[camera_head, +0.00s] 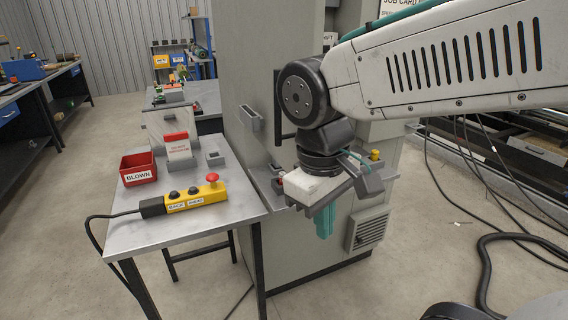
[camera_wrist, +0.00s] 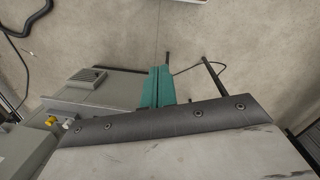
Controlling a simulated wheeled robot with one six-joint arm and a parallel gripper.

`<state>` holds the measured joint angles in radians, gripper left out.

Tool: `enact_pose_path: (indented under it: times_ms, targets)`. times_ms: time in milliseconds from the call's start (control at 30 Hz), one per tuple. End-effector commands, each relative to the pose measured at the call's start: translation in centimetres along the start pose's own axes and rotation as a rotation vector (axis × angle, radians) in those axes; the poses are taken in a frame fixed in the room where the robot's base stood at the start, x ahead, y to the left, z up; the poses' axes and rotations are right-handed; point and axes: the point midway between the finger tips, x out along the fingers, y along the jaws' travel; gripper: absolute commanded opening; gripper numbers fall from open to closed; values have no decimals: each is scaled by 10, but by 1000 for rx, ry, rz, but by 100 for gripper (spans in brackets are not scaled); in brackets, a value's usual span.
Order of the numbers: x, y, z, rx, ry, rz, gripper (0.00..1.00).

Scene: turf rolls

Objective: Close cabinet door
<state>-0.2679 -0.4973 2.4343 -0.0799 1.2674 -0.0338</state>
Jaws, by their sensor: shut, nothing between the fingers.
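A tall grey cabinet (camera_head: 245,65) stands in the middle of the head view, with a small pocket and a dark upright bar on its side. My arm hides much of its front, and I cannot tell which panel is the door or how far open it stands. My gripper (camera_head: 325,222) points down in front of the cabinet's lower part, its teal fingers together and empty. The wrist view also shows the teal fingers (camera_wrist: 155,88), beside a grey cabinet part with a vent (camera_wrist: 86,77). I cannot tell whether they touch it.
A metal table (camera_head: 190,226) on the left holds a yellow control box (camera_head: 197,197) with a red button, and a red bin (camera_head: 138,168). Cables (camera_head: 485,265) lie on the floor at right, near a dark rack. Some concrete floor in front of the cabinet is clear.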

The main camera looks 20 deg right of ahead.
Motion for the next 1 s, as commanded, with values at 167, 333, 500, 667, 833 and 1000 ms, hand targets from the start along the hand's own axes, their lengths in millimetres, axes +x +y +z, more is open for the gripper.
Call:
enact_pose_path:
  times_ms: [167,333,500,667,833,1000]
  targets:
    - [-18,-24,-60,-372,-147,140,0]
    - [-38,-52,-117,-734,-295,298,0]
    - [-65,-70,-163,-1015,-446,434,0]
    - [-97,-56,-172,-1141,-542,483,0]
    - [-94,-50,-168,-1190,-580,471,0]
    - [-75,-34,-163,-1188,-579,468,0]
